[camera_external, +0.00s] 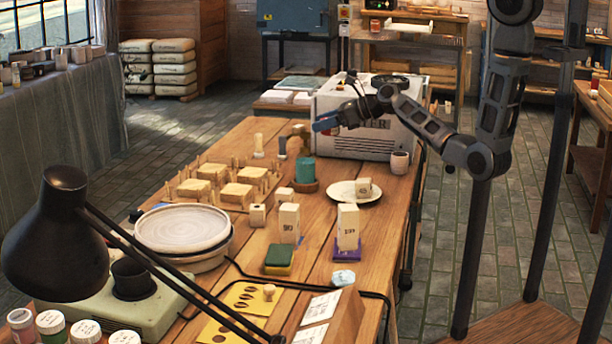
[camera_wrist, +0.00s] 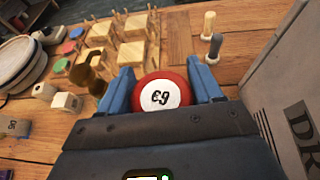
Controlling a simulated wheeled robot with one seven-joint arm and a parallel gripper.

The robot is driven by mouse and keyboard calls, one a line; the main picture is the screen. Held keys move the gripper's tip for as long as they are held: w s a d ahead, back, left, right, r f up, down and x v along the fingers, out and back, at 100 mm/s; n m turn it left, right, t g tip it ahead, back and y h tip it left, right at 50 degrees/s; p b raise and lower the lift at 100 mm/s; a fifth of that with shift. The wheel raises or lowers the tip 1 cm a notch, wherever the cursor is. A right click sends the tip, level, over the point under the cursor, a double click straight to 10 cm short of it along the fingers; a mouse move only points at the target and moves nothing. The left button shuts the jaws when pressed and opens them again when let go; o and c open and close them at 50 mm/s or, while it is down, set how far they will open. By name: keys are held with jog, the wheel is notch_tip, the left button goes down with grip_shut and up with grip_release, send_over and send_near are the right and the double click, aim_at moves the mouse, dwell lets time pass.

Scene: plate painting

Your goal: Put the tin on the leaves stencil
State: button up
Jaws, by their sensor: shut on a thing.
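My gripper (camera_external: 322,124) is held in the air at the far end of the long table, in front of the white machine. In the wrist view my gripper (camera_wrist: 158,72) has its blue fingers on either side of a round red tin (camera_wrist: 183,84) with a white marked disc, and is shut on it. The tin is not clearly visible in the external view. A yellow sheet with dark leaf-like ovals (camera_external: 240,301), apparently the leaves stencil, lies near the table's front; a small wooden knob stands on it. A second yellow sheet (camera_external: 222,331) lies nearer; its pattern is unclear.
A cable crosses nearby.

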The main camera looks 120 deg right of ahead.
jog(key=r, duration=0.7)
jog(key=shift+w, duration=0.3)
jog(key=w+a+n+t+y, duration=0.1)
jog(key=w+a, duration=0.2)
jog(key=w, duration=0.4)
jog(key=w+a+n+y, duration=0.1)
jog(key=w+a+y, duration=0.15)
jog(key=w, duration=0.45)
jog(key=n+t+y+b, duration=0.2)
jog(key=n+y, duration=0.4)
jog(key=n, duration=0.1)
send_over(259, 303)
notch_tip(259, 303, down, 12)
jog(key=shift+f, duration=2.15)
jog(key=shift+f, duration=0.1)
